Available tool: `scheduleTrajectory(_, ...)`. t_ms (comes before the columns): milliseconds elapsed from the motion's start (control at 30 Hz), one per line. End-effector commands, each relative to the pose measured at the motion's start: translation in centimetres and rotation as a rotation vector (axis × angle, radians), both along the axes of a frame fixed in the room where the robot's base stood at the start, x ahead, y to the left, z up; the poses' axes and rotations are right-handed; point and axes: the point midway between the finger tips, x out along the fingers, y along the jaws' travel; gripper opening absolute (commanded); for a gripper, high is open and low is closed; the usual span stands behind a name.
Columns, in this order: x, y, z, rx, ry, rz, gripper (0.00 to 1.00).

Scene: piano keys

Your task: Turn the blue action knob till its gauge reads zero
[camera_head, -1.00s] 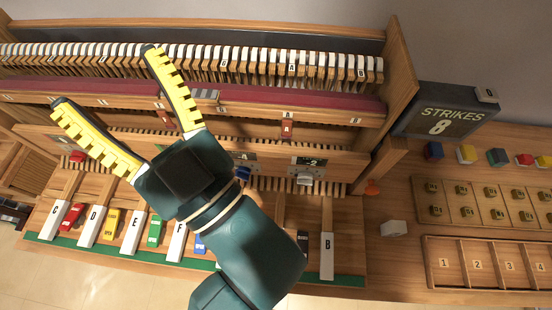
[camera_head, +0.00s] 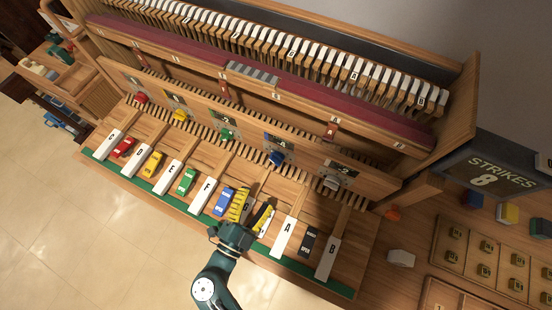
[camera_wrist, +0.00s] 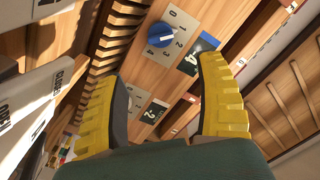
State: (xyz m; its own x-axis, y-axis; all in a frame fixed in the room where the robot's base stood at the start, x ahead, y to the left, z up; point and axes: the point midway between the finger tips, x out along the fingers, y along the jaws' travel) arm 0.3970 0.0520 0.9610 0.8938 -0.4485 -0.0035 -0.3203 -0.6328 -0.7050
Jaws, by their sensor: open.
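The blue action knob (camera_head: 277,157) sits on the wooden front panel, right of centre. In the wrist view the blue knob (camera_wrist: 160,35) shows whole, on a pale dial plate with printed numbers, and a light pointer mark crosses its face. Its gauge (camera_wrist: 197,55), a dark plate beside the dial, appears to read 4; the right fingertip overlaps part of the view near it. My gripper (camera_head: 257,197) is open and empty, over the white keys in front of the blue knob and apart from it. Its yellow ribbed fingers (camera_wrist: 163,70) spread below the knob in the wrist view.
Red (camera_head: 141,98), yellow (camera_head: 180,116) and green (camera_head: 227,134) knobs line the panel to the left. A white knob (camera_head: 331,183) is to the right. Lettered keys and coloured blocks lie below the panel. A STRIKES 8 sign (camera_head: 500,172) stands at the right.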

Motion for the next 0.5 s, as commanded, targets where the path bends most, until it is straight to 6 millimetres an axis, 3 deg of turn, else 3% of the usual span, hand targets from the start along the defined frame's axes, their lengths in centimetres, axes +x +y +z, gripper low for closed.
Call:
scheduleTrajectory(300, 7.1, -3.7, 0.0, 0.002, -0.006, -0.006, 0.72)
scheduleTrajectory(500, 10.3, -5.2, 0.0, 0.001, -0.004, -0.001, 0.72)
